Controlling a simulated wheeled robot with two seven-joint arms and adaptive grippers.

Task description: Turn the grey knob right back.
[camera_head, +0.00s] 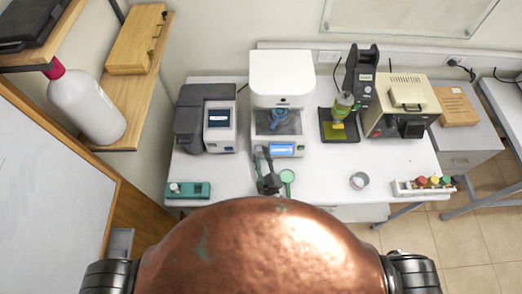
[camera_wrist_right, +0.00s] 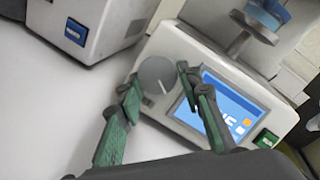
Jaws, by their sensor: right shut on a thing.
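The grey knob (camera_wrist_right: 157,76) is round with a white pointer line toward its lower right in the right wrist view. It sits on the front of a white machine, beside a blue screen (camera_wrist_right: 215,105). My right gripper (camera_wrist_right: 156,84) has its green-padded fingers on either side of the knob, shut on it. In the head view my right gripper (camera_head: 264,160) is at the front of the white machine (camera_head: 281,72), left of its lit screen, and hides the knob. My left gripper is not in view.
A grey device (camera_head: 219,125) stands left of the machine. A green flask (camera_head: 342,105) on a dark stand, a black instrument (camera_head: 361,72) and a beige box device (camera_head: 402,103) stand to the right.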

